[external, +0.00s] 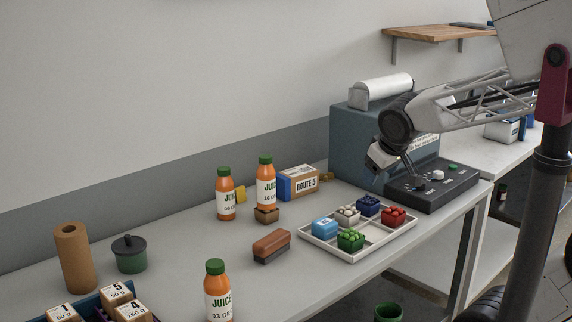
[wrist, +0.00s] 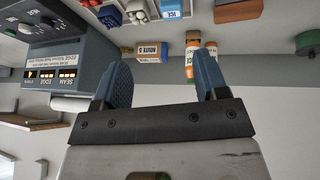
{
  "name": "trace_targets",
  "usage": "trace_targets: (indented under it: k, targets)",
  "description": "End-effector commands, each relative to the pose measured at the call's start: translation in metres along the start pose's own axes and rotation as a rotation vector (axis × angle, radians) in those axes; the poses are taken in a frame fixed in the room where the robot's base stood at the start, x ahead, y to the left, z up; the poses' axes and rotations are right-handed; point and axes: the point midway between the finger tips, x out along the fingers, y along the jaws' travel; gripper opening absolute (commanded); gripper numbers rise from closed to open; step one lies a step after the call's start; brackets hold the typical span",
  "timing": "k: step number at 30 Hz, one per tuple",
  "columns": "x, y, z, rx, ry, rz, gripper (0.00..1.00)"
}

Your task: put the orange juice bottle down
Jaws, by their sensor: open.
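Three orange juice bottles with green caps stand upright on the bench in the external view. One bottle (external: 226,200) is at the back, a second bottle (external: 266,188) stands to its right on or just behind a small brown block (external: 267,214), and a third bottle (external: 218,295) is at the front. My gripper (external: 392,174) is open and empty, well to the right of all the bottles, beside the blue-grey machine. In the wrist view, which looks inverted, nothing is between the fingers (wrist: 162,72); orange bottles (wrist: 192,62) show beyond them.
A white divided tray (external: 345,257) holds several small coloured punnets. A black control panel (external: 432,187) lies near my gripper. A ROUTE 5 box (external: 299,183), a brown brush-like block (external: 271,246), a green pot (external: 130,257) and a cardboard roll (external: 73,258) also stand on the bench.

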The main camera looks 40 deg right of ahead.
Motion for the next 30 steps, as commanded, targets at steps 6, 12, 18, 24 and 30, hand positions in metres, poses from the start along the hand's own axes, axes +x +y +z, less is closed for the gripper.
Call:
trace_targets:
  k: [6, 12, 18, 24, 30]
  targets:
    - [-0.022, -0.029, 0.070, -0.010, -0.184, -0.113, 0.67]
    - [-0.030, -0.039, 0.092, -0.019, -0.247, -0.161, 0.67]
    - [-0.030, -0.040, 0.093, -0.020, -0.251, -0.163, 0.67]
    - [-0.030, -0.040, 0.093, -0.019, -0.250, -0.162, 0.67]
    - [-0.030, -0.040, 0.092, -0.019, -0.250, -0.162, 0.67]
